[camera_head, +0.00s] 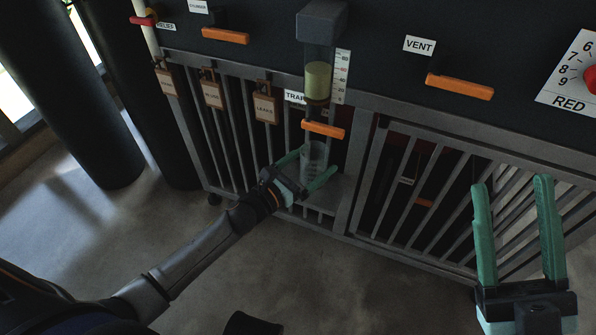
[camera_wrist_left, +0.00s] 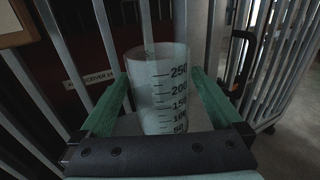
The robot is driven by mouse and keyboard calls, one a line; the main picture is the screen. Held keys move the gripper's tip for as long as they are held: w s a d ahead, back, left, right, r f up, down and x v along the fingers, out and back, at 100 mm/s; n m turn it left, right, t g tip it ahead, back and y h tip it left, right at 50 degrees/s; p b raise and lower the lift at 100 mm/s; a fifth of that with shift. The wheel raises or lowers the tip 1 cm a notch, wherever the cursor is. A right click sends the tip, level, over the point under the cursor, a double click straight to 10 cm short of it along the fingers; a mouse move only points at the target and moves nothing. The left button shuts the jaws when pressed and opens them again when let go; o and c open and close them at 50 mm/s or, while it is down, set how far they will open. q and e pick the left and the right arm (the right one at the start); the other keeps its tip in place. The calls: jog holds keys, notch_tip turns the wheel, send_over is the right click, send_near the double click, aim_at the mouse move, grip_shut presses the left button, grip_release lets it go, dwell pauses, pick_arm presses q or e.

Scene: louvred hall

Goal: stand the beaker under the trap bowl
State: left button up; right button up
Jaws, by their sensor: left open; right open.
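The beaker (camera_head: 315,158) is clear with a printed scale and stands upright on a small grey shelf (camera_head: 340,190), below the trap bowl (camera_head: 318,82). The bowl holds yellowish liquid, and an orange lever (camera_head: 323,130) sits between it and the beaker. My left gripper (camera_head: 310,172) is open, with its green fingers on either side of the beaker. The left wrist view shows the beaker (camera_wrist_left: 160,88) between the fingers; I cannot tell whether they touch it. My right gripper (camera_head: 516,190) is open and empty, in front of the slatted gate at the right.
Grey railings (camera_head: 235,145) with hanging brown tags flank the shelf. The dark panel above carries a VENT sign (camera_head: 420,45), an orange vent lever (camera_head: 460,86) and a RED dial (camera_head: 575,80). The floor (camera_head: 100,240) in front is clear.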

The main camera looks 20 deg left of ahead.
pick_arm(q)
jog(key=p+v, duration=0.2)
jog(key=v, duration=1)
jog(key=s+d+r+n+t+h, duration=0.1)
jog(key=s+d+r+n+h, duration=0.1)
jog(key=r+n, duration=0.7)
jog(key=s+d+r+n+t+h, duration=0.2)
jog(key=s+r+n, duration=0.4)
jog(key=r+n, duration=0.4)
jog(key=s+d+r+n+t+h, duration=0.2)
jog(key=s+d+r+n+h, duration=0.1)
jog(key=r+n, duration=0.7)
notch_tip(320, 180, up, 2)
jog(key=shift+s+d+r+h, duration=0.3)
jog(key=shift+s+d, duration=0.4)
jog(key=shift+d, duration=0.35)
jog(key=shift+f, duration=0.1)
